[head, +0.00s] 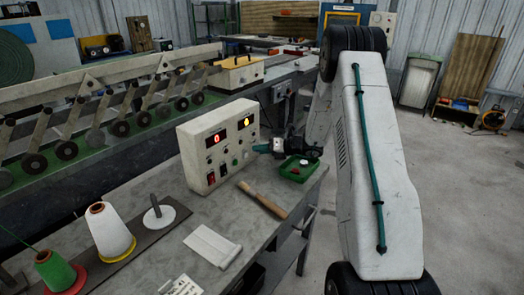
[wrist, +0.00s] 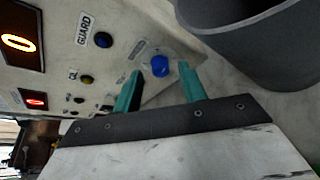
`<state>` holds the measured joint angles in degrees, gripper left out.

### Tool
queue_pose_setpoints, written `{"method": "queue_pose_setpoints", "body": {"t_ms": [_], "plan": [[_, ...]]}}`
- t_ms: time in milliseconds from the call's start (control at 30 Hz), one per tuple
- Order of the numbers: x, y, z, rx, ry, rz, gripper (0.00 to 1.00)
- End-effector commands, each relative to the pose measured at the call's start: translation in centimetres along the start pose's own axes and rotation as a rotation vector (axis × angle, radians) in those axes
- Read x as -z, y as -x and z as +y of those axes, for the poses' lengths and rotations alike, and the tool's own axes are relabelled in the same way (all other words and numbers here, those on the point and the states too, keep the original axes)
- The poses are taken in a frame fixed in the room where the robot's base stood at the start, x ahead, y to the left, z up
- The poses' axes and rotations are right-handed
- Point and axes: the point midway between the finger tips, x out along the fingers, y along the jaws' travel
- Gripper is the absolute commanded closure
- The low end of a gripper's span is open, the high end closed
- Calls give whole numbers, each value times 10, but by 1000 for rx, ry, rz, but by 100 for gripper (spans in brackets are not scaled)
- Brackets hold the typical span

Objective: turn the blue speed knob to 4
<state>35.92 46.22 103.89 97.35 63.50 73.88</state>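The blue knob (wrist: 160,66) sits on the pale control panel in the wrist view, with a light ring around it. My gripper (wrist: 161,69) is open, its two teal fingers pointing at the panel. The knob appears between the fingertips with a gap on each side; I see no contact. In the head view, my gripper (head: 262,148) is at the right side of the control box (head: 200,158). I cannot make out the blue knob there. The knob's setting and scale are not readable. A red display (head: 216,138) and an orange display (head: 246,122) appear to read 0.
A dark blue button (wrist: 103,40) beside a GUARD label and a smaller button (wrist: 87,79) sit left of the knob.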

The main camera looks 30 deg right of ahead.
Motion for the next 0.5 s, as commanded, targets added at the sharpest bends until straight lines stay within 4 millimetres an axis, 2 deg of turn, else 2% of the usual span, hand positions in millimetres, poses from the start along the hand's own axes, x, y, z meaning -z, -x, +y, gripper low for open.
{"method": "queue_pose_setpoints", "body": {"t_ms": [267, 367, 500], "plan": [[-3, 3, -1, 3, 2, -5, 59], [-3, 12, -1, 4, 2, -7, 59], [-2, 35, -1, 5, 1, -7, 59]]}}
